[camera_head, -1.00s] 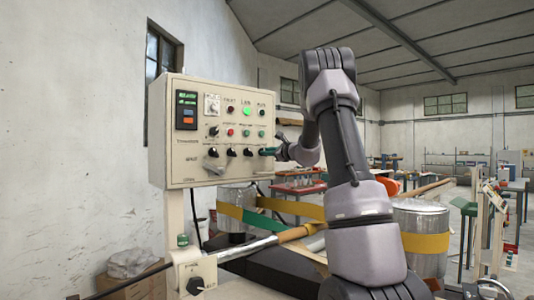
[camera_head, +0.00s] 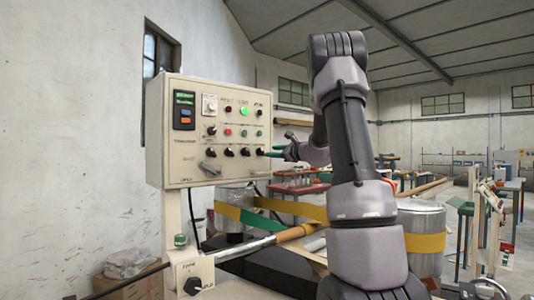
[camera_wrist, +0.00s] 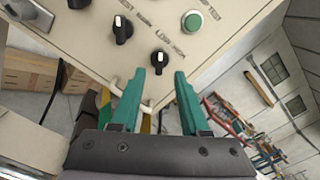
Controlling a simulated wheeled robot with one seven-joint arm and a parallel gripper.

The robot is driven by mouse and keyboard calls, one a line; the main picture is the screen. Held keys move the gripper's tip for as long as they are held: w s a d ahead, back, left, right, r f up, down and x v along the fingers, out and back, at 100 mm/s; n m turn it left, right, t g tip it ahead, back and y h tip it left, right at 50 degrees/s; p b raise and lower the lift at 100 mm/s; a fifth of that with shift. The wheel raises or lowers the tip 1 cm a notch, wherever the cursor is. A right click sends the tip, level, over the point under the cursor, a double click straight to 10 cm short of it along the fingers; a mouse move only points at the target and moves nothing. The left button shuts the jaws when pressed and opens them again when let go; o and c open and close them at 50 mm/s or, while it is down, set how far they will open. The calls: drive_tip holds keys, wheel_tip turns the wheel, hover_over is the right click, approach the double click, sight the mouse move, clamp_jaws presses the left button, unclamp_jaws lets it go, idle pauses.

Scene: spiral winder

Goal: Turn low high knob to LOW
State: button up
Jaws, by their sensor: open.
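The cream control panel (camera_head: 168,110) has a bottom row of black knobs. The rightmost knob of that row (camera_head: 260,152) seems to be the low high knob; its label is too small to read surely. In the wrist view this black knob (camera_wrist: 160,61), with a white pointer mark, lies just beyond and between my fingertips. My gripper (camera_wrist: 158,73) has teal fingers spread apart with nothing between them. In the head view my gripper (camera_head: 276,152) is at the panel's right edge, and its gap is hard to see.
Another black knob (camera_wrist: 122,29) and a green button (camera_wrist: 192,21) sit close by on the panel. Below stand metal drums (camera_head: 424,222) with yellow bands.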

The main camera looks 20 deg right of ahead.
drive_tip(key=shift+v, duration=2.35)
drive_tip(key=s+a+n+g+y, duration=0.3)
drive_tip(key=s+a+n+g, duration=0.65)
drive_tip(key=s+a, duration=0.85)
drive_tip(key=s+f+n+h, duration=0.3)
drive_tip(key=s+f+n, duration=0.1)
drive_tip(key=s, duration=0.5)
drive_tip(key=s+a+f+n+h, duration=0.1)
drive_tip(key=s+f+n+h, duration=0.2)
drive_tip(key=s+n, duration=0.4)
drive_tip(key=s+f, duration=0.1)
drive_tip(key=s, duration=0.2)
drive_tip(key=shift+a+f+h, duration=0.3)
drive_tip(key=shift+f, duration=0.05)
drive_tip(key=shift+n+g, duration=0.25)
